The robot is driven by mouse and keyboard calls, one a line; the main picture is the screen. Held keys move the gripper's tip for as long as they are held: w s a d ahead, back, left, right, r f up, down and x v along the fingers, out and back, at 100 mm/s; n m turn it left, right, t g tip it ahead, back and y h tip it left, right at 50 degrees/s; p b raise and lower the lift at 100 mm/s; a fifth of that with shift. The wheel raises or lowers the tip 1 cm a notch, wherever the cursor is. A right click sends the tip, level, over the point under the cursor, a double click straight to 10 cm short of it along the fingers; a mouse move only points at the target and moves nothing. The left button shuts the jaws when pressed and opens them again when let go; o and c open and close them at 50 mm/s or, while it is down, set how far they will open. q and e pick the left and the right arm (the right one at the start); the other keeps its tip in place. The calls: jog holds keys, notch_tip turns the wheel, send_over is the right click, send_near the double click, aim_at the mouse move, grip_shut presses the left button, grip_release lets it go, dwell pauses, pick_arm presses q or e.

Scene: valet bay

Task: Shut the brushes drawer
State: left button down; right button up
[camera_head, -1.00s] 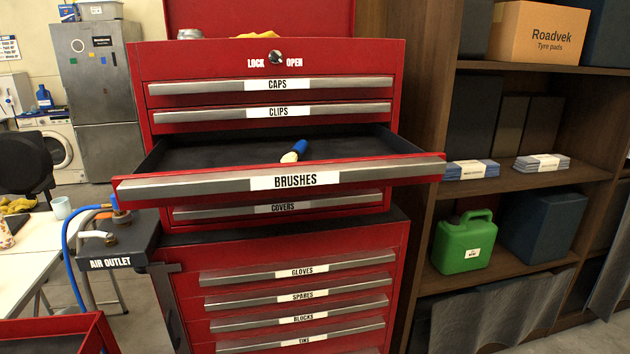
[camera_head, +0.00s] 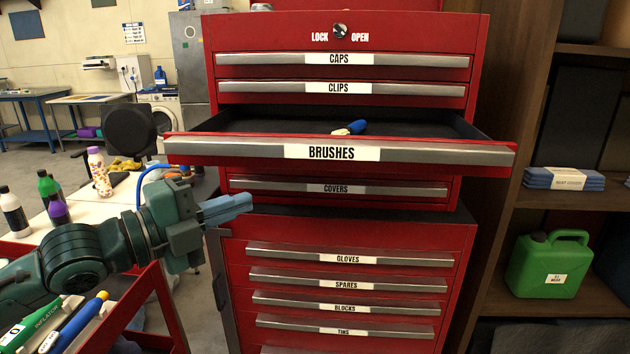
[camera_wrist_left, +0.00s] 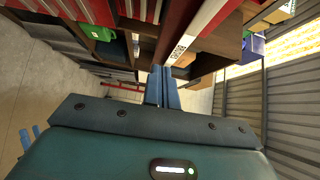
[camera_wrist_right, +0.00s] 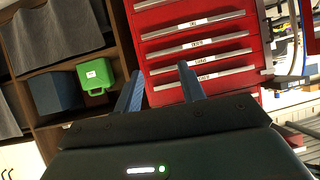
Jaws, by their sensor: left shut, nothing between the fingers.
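The brushes drawer (camera_head: 420,152) stands pulled out of the red tool cabinet (camera_head: 345,33), with a brush (camera_head: 349,128) with a blue part lying inside. In the left wrist view its labelled front (camera_wrist_left: 183,45) runs at a slant just beyond the fingers. My left gripper (camera_head: 240,201) is shut and empty, below and in front of the drawer's left part, apart from it in the head view. My right gripper is out of the head view; in the right wrist view its fingers (camera_wrist_right: 160,85) are spread with nothing between them, facing the cabinet's lower drawers.
The caps, clips and covers drawers (camera_head: 410,188) are closed, as are the lower ones. A shelf with a green canister (camera_head: 548,265) stands at the right. A red cart (camera_head: 140,310) and a table with bottles (camera_head: 98,172) are at the left.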

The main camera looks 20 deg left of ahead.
pick_arm(q)
jog(key=p, duration=0.3)
send_near(314, 168)
jog(key=shift+w+d, duration=0.5)
jog(key=shift+d, duration=1.4)
jog(key=w, duration=0.1)
jog(key=w+p, duration=0.1)
jog(key=w, duration=0.1)
jog(key=shift+w+a, duration=0.15)
jog(key=shift+a, duration=0.2)
jog(key=shift+w+a+f, duration=0.1)
jog(key=shift+w, duration=0.35)
pick_arm(e)
jog(key=shift+s+d+r+m+g+h, duration=0.3)
jog(key=shift+s+d+h, duration=0.15)
jog(key=shift+d, duration=0.25)
